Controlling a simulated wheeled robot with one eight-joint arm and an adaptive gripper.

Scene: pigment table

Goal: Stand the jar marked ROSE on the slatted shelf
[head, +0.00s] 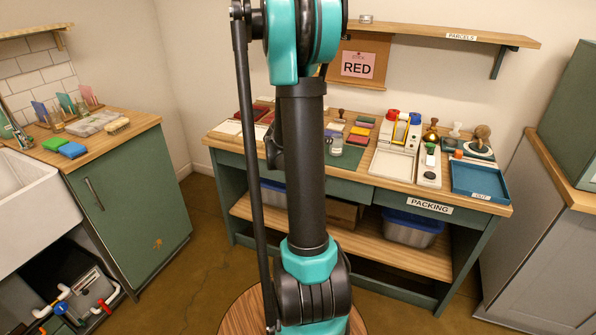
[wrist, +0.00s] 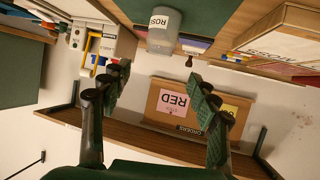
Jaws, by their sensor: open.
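A clear jar marked ROSE (wrist: 162,32) stands on the packing table's green mat and appears upside down in the tilted wrist view. In the head view a small clear jar (head: 337,147) on the mat looks like the same one, its label unreadable there. My gripper (wrist: 162,80) is open and empty, with its fingers apart and the jar beyond them, not touching. The head view shows my arm but not the gripper. No shelf is clearly slatted; a low wooden shelf (head: 370,238) under the table and a wall shelf (head: 440,33) marked PARCELS show.
A white tray (head: 391,164), a blue tray (head: 478,180), stamps and coloured blocks crowd the table's right half. A RED card (head: 358,65) hangs on the wall board. A blue-lidded bin (head: 412,229) sits on the low shelf. A green cabinet (head: 135,195) stands left; open floor lies between.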

